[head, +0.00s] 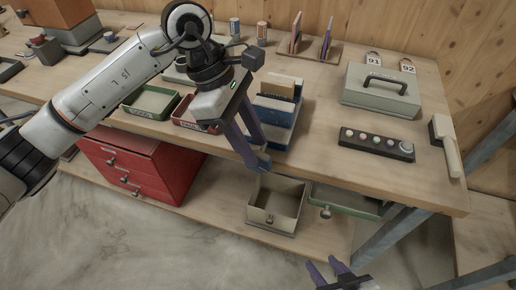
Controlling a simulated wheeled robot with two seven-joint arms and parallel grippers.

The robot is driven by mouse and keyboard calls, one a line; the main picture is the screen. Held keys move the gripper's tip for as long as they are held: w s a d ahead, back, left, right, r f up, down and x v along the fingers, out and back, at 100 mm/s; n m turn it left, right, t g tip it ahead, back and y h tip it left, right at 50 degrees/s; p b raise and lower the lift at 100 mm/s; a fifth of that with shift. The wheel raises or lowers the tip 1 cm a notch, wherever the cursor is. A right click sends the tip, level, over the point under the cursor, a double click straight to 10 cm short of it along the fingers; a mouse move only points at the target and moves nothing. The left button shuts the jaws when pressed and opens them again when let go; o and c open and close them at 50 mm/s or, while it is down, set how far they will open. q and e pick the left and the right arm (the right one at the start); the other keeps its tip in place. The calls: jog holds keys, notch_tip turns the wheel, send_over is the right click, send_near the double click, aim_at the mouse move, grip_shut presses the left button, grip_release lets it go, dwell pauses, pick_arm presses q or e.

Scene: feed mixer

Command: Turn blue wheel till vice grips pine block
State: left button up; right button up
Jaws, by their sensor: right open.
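The vice (274,112) is a blue block-like body near the front edge of the bench in the head view. My right gripper (332,266) is open and empty, low over the floor.
A grey cash box (382,92) and a black button panel (377,145) stand to the right. Green (152,102) and red trays lie left of the vice. Bench between vice and panel is clear.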

aim_at(258, 153)
pick_arm(q)
jog(key=shift+x, duration=1.65)
jog(key=shift+c, duration=0.2)
grip_shut()
